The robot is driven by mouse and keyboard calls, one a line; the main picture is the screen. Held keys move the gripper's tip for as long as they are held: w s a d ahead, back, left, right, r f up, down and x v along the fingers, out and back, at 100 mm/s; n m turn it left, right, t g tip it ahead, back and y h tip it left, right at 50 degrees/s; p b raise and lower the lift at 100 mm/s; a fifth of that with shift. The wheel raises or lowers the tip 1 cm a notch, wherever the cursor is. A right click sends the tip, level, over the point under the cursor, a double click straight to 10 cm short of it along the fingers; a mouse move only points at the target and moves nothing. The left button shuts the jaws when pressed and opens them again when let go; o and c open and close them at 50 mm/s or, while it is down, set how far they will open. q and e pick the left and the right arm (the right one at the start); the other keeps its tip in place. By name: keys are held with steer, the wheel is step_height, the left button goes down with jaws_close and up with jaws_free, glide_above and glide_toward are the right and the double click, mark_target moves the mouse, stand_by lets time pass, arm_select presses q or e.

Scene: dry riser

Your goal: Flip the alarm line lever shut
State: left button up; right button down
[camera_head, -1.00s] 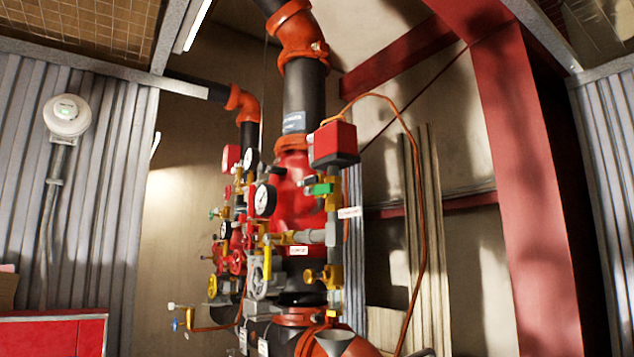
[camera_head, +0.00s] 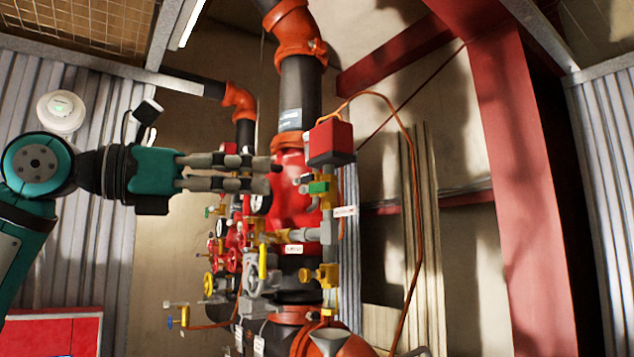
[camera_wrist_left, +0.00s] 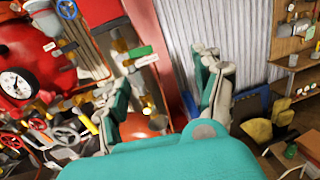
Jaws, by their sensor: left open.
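The dry riser (camera_head: 292,200) stands mid-picture in the head view, a red valve body on a black pipe. A green lever handle (camera_head: 318,187) sits on the thin side line below a red box (camera_head: 330,140). A yellow lever (camera_head: 263,262) hangs lower, above a grey valve. I cannot read which tag names the alarm line. My left gripper (camera_head: 262,175) reaches in from the left, open and empty, its tips left of the green lever and in front of a gauge. My right gripper is out of view.
Several gauges, red handwheels (camera_head: 234,260) and small valves crowd the riser's left side. An orange cable (camera_head: 415,230) loops down on the right. A red steel column (camera_head: 525,190) stands farther right. In the left wrist view, shelves (camera_wrist_left: 295,70) stand at the right.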

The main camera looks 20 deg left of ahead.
mark_target(318, 183)
arm_select(q)
steer(key=s+a+r+n+t+y, duration=0.1)
steer(key=s+a+r+y, duration=0.1)
steer(key=a, duration=0.2)
steer(key=shift+p+x, duration=2.8)
steer(key=shift+x, duration=6)
steer(key=c, duration=1.2)
steer(key=shift+w+r+n, duration=0.1)
steer(key=shift+r+n, duration=0.1)
steer(key=shift+n, duration=0.4)
steer(key=o, duration=1.2)
steer(key=shift+a, duration=0.1)
steer(key=v, duration=1.2)
